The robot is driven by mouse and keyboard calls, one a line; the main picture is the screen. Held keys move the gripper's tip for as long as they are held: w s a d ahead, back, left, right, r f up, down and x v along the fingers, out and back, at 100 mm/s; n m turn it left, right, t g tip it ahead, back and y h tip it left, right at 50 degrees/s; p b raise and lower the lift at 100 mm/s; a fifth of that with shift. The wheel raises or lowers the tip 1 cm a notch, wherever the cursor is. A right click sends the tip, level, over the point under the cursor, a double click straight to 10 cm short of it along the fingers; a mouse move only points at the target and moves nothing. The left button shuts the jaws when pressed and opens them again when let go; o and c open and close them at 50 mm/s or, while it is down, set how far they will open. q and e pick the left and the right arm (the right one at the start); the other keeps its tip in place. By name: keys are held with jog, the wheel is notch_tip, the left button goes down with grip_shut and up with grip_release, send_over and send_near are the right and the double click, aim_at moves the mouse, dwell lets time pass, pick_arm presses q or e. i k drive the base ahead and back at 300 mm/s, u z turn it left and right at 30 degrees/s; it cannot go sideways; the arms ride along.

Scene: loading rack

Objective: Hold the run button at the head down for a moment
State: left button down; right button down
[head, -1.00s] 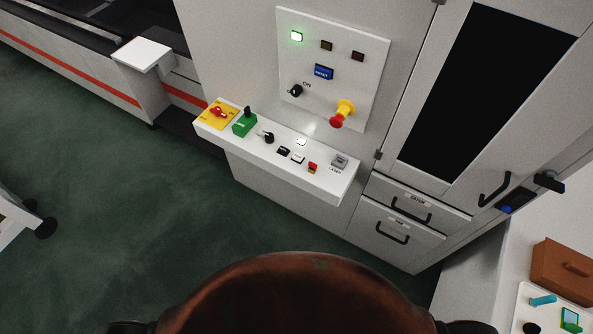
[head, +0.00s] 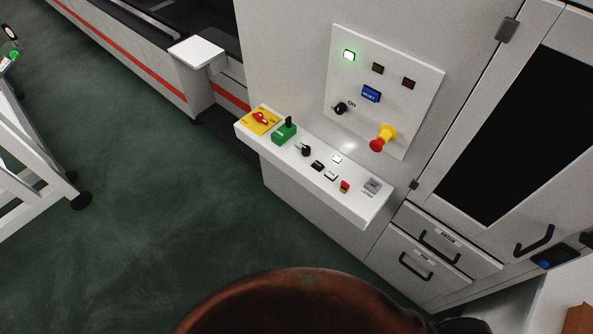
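The control console (head: 359,212) is a white ledge on the machine front. It carries a small white bright button (head: 337,159), a black button (head: 317,166), another white button (head: 331,176), a red and yellow switch (head: 345,187) and a grey box (head: 372,186). Which one is the run button I cannot tell; the labels are too small to read. Above it, an upright white panel (head: 354,126) has a lit green lamp (head: 349,55), two dark lamps, a blue button (head: 371,94), a black knob (head: 340,108) and a red and yellow emergency stop (head: 382,138). Neither gripper is in view.
Handled drawers (head: 422,266) and a dark-windowed door (head: 535,130) stand right. A white wheeled frame (head: 30,175) is at left. Green floor (head: 170,240) lies clear between.

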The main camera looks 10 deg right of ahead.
aim_at(330, 173)
jog(key=u, duration=1.45)
jog(key=i, duration=1.7)
jog(key=z, duration=2.6)
